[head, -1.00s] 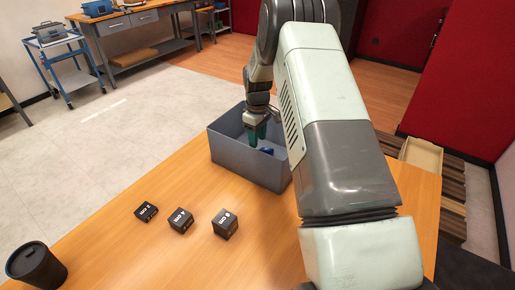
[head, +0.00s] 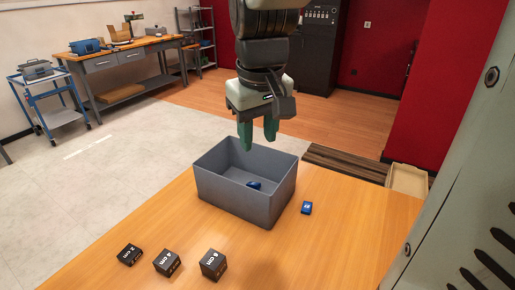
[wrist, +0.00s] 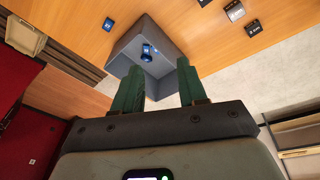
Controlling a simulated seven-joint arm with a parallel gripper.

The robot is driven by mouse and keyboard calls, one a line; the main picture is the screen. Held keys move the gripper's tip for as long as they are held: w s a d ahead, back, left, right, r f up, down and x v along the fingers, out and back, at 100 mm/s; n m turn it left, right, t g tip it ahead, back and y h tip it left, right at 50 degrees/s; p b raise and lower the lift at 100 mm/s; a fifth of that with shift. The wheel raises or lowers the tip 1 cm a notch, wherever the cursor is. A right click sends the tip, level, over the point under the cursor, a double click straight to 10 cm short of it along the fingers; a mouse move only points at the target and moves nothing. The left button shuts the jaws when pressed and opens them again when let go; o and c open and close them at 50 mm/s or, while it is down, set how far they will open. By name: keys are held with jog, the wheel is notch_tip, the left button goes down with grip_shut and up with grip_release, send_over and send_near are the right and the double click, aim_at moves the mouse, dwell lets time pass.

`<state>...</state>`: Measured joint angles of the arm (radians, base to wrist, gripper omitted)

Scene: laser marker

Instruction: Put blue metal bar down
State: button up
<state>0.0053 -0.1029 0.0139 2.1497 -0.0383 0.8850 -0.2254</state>
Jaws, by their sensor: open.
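The blue metal bar (head: 254,185) lies inside the grey bin (head: 230,209), on its floor. It also shows in the wrist view (wrist: 147,52), within the bin walls. My gripper (head: 257,146) is open and empty, with green fingers pointing down. It is above the bin's back edge and apart from the bar. In the wrist view both fingers (wrist: 158,82) stand well apart with nothing between them.
A small blue block (head: 306,208) lies on the wooden table (head: 165,222), right of the bin. Black blocks marked 2 cm (head: 129,254), 4 cm (head: 167,263) and 6 cm (head: 213,265) stand in a row at the front. The table between them and the bin is clear.

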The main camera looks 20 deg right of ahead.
jog(key=s+r+m+t, duration=0.2)
jog(key=s+r+t, duration=0.1)
jog(key=s, duration=1.1)
jog(key=shift+s+a+r+m, duration=0.3)
jog(key=shift+s+a+r, duration=0.1)
jog(key=shift+r, duration=0.15)
jog(key=shift+o, duration=0.4)
